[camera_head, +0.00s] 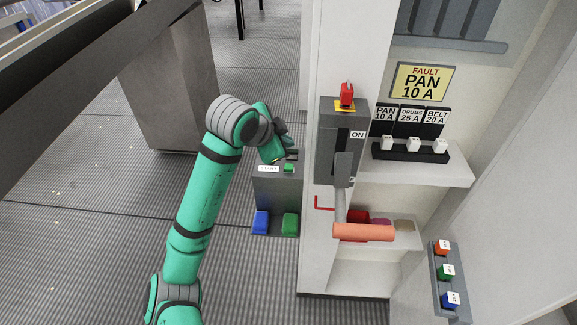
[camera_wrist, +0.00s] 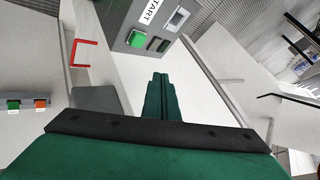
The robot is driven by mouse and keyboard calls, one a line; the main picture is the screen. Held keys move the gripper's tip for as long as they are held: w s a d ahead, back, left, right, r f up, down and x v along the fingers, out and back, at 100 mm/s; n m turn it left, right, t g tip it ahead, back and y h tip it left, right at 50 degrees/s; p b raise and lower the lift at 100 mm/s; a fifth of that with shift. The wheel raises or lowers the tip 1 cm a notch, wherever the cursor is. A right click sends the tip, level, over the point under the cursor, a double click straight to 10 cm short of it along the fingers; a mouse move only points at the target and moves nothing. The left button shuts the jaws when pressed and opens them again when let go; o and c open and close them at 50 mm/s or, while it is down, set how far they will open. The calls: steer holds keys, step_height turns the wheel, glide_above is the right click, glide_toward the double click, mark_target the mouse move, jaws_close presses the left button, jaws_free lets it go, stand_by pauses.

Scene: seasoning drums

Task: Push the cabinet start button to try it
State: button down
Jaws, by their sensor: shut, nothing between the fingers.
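The green start button (camera_head: 289,168) is on the top of a grey box (camera_head: 277,190) beside a START label (camera_head: 268,168). In the wrist view, the button (camera_wrist: 138,38) shows as a square green cap on the grey panel near the label (camera_wrist: 150,11). My gripper (camera_head: 292,154) is shut and empty, close above the button in the head view. In the wrist view, the closed fingertips (camera_wrist: 160,77) are below and right of the button, with a visible gap in the picture. Its height above the button cannot be told.
A grey switch box (camera_head: 327,165) with an ON mark and an orange lever handle (camera_head: 363,232) stands right of the button box. Breakers (camera_head: 410,148) sit on a shelf under a yellow fault sign (camera_head: 422,82). A button strip (camera_head: 446,280) is lower right.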

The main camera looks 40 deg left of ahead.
mark_target(286, 169)
steer(key=shift+f, duration=2.85)
steer(key=shift+f, duration=0.2)
steer(key=shift+f, duration=0.25)
steer(key=shift+f, duration=0.45)
stand_by(0.5)
steer(key=shift+r, duration=0.9)
steer(key=shift+r, duration=2.5)
